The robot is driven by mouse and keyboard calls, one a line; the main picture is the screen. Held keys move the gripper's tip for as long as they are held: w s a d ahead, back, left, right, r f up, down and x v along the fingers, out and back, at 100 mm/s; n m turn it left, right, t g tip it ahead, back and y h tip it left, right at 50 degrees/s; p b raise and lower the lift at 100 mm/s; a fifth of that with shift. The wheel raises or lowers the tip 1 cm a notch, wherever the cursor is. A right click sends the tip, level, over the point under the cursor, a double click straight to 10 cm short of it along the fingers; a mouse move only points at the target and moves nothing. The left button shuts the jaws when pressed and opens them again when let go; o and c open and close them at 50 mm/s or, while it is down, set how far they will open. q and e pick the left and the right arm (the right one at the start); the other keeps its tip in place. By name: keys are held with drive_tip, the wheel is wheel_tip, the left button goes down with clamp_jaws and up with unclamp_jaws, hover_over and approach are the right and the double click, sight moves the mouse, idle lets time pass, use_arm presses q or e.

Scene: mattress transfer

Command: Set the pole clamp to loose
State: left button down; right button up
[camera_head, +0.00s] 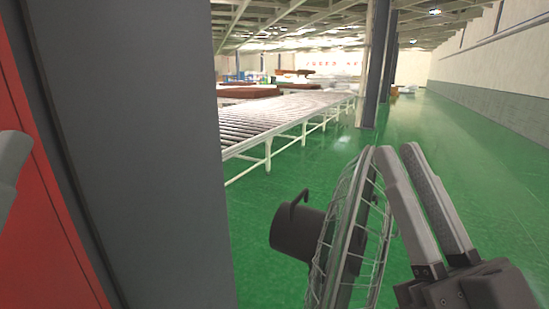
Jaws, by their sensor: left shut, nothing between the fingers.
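A fan with a round wire cage (347,245) and a dark motor housing (298,232) stands at the lower middle. A bent handle-like piece rises from the housing. I cannot make out its pole or a pole clamp; its lower part is cut off by the frame. My right gripper (396,150) is just right of the cage, its fingers pointing up, apart, with nothing seen between them. The near finger overlaps the cage rim; I cannot tell whether they touch. At the left edge a grey piece (11,160), mostly cut off, looks like my left gripper, shut and empty.
A large grey upright panel (140,150) with a red surface (40,220) beside it blocks the left. A long roller conveyor (290,115) stands behind. A dark column (374,65) rises beyond. The green floor (460,140) is clear at right.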

drive_tip(key=s+d+r+m+t+h, duration=0.2)
drive_tip(key=s+d+m+h, duration=0.1)
drive_tip(key=s+d+h, duration=0.35)
wheel_tip(320, 180, up, 26)
drive_tip(key=y+p, duration=0.1)
drive_tip(key=p, duration=2.5)
drive_tip(key=shift+w+a+r, duration=0.2)
drive_tip(key=shift+w+r, duration=0.05)
drive_tip(key=shift+s+d+h, duration=0.1)
drive_tip(key=shift+d+h, duration=0.05)
drive_tip(key=shift+h, duration=0.1)
